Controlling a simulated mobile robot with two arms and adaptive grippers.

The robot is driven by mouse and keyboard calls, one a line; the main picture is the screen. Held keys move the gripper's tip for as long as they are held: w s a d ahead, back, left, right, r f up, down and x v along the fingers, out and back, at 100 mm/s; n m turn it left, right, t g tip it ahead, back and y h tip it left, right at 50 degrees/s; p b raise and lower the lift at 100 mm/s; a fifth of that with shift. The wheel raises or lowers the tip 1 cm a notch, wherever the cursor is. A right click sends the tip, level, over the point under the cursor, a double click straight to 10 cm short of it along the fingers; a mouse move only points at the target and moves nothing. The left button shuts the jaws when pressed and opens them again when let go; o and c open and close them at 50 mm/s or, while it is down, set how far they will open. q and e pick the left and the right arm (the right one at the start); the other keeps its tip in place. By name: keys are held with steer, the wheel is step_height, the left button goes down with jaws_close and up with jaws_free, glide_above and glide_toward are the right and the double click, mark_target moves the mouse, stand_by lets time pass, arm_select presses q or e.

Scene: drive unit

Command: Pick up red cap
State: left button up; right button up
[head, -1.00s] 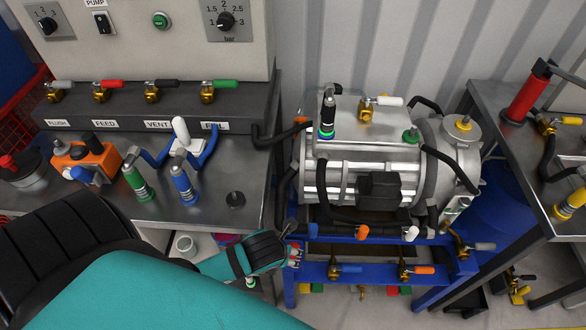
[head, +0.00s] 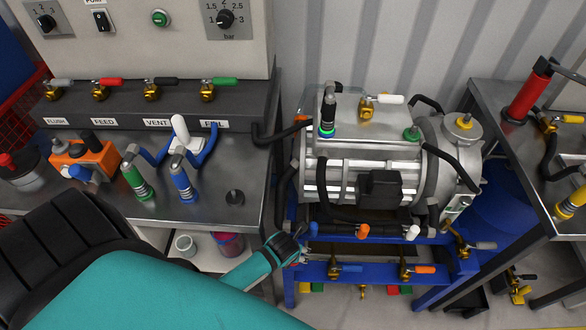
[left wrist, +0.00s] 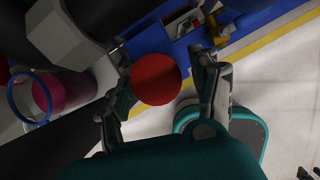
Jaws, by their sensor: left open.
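The red cap (left wrist: 156,80) shows as a round red disc in the left wrist view, between the two fingers of my left gripper (left wrist: 163,62). The fingers are spread, and a gap shows on its right side; I cannot tell whether the left finger touches it. In the head view my left gripper (head: 301,252) is small and partly hidden by its own wrist, beside the left end of the blue frame (head: 385,262). I cannot make out the red cap there. My right gripper is in neither view.
The silver drive unit (head: 350,182) sits on the blue frame, with hoses and small valves around it. The steel bench (head: 215,212) on the left holds bottles and couplings. A magenta container (head: 230,243) stands below the bench. Another bench (head: 490,110) stands at the right.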

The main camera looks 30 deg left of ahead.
arm_select(q)
steer(key=shift+w+f, duration=0.25)
steer(key=shift+f, duration=0.35)
steer(key=shift+a, duration=0.1)
steer(key=shift+c, duration=0.9)
jaws_close()
steer(key=shift+r, duration=0.15)
steer(key=shift+r, duration=0.65)
step_height(320, 180, up, 26)
steer(key=p, duration=0.2)
steer(key=shift+r, duration=0.25)
steer(key=shift+r+p, duration=0.6)
steer(key=shift+p, duration=0.5)
